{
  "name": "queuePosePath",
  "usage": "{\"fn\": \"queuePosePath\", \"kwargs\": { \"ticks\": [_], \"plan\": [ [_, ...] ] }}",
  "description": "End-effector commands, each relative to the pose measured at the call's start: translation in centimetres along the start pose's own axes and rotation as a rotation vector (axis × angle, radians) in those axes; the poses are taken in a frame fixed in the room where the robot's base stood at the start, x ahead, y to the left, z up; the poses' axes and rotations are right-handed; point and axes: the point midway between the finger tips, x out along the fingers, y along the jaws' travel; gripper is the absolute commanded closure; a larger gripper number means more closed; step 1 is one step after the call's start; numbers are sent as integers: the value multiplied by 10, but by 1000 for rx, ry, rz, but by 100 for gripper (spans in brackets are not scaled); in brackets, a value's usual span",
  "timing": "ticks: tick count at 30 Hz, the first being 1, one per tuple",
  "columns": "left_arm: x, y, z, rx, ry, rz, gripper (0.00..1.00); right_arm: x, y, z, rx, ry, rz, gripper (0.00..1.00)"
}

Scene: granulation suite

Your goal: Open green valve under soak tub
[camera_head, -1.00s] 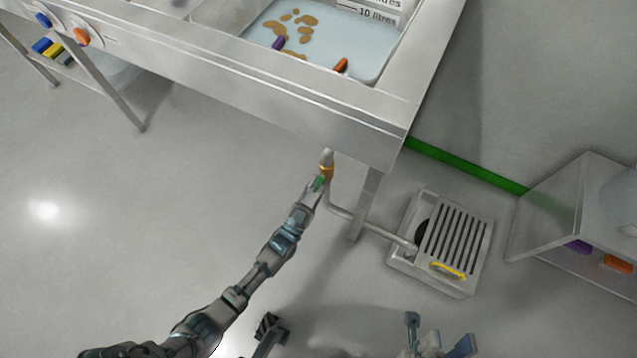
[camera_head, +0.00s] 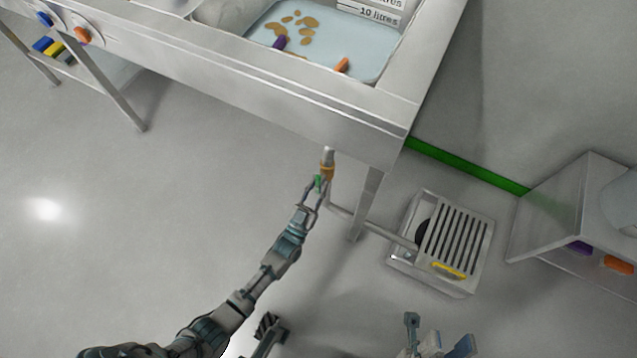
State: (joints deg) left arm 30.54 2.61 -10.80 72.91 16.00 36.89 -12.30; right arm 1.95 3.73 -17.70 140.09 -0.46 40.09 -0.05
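The valve has an orange-brass body (camera_head: 327,168) on the grey drain pipe under the front edge of the soak tub (camera_head: 392,104). Its small green handle (camera_head: 317,184) shows just left of the pipe, pointing down and slightly left. My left gripper (camera_head: 312,194) is at the handle from below, its two fingers apart with a gap between them. The handle's lower end is close to the fingertips; I cannot tell if they touch. Parts that look like my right gripper (camera_head: 438,342) show at the bottom edge, cut off, away from the valve.
The pipe (camera_head: 375,229) runs right to a floor drain box with a slatted grate (camera_head: 458,235) and yellow handle (camera_head: 449,270). A tub leg (camera_head: 366,200) stands right of the valve. A metal stand (camera_head: 575,205) is at the right. The floor on the left is clear.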

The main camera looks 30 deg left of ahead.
Motion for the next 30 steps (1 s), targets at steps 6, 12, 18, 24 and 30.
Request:
{"fn": "queuePosePath", "kwargs": {
  "ticks": [6, 12, 18, 24, 30],
  "plan": [
    [0, 0, 0, 1, 2, 0, 54, -1, 0, 0, 0, -1, 1, 60],
    [-2, 0, -2, 1, 5, -1, 54, -1, 0, -2, -2, -1, 3, 60],
    [-32, 0, -1, 0, 3, -1, 54, 0, -1, -3, -1, 1, 1, 60],
    [-78, 0, 1, 1, 0, 0, 54, 0, -1, -3, -1, 3, 0, 60],
    [-110, 0, 1, 1, 1, 0, 54, 0, -1, -3, -1, 3, -1, 60]
  ]
}}
